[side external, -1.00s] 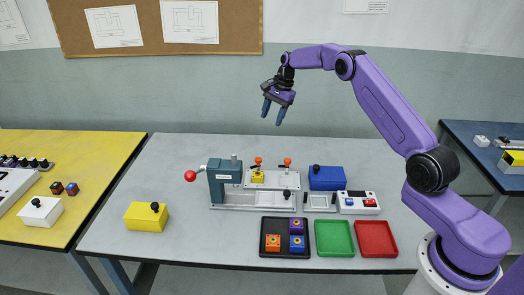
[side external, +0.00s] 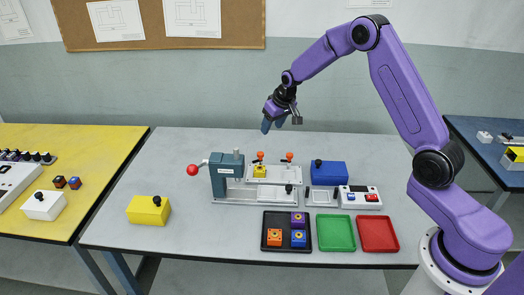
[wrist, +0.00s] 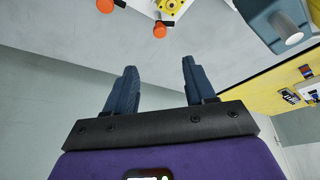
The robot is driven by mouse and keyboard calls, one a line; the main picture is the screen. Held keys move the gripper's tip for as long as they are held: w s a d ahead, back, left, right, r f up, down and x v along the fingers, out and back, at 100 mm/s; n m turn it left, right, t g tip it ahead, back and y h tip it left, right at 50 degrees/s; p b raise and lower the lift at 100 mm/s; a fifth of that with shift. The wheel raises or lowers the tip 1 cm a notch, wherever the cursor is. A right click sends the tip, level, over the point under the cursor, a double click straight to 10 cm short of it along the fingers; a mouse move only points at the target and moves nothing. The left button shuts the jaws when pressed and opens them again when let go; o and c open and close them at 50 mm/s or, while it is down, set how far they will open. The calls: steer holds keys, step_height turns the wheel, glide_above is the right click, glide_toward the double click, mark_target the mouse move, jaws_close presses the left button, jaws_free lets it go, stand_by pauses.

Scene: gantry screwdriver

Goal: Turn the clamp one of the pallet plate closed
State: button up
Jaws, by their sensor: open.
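The white pallet plate (side external: 280,174) sits on the grey fixture rail (side external: 235,203) in the middle of the table. A yellow block (side external: 260,171) is on the plate. Two clamps with orange knobs, a left one (side external: 260,155) and a right one (side external: 290,156), stand at the plate's back edge; which is clamp one, I cannot tell. Both orange knobs also show at the top of the wrist view, one (wrist: 160,29) nearer than the other (wrist: 120,3). My gripper (side external: 272,126) is open and empty, in the air above and behind the clamps. Its two blue fingers (wrist: 155,85) show apart in the wrist view.
A blue box (side external: 328,173) and a white button box (side external: 359,198) are to the right. A black tray (side external: 272,244) with blocks, a green tray (side external: 336,247) and a red tray (side external: 378,247) lie in front.

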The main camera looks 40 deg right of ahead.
mark_target(261, 153)
steer(key=x, duration=1.4)
steer(key=shift+w+f, duration=0.1)
steer(key=shift+f, duration=0.3)
steer(key=shift+c, duration=0.3)
jaws_close()
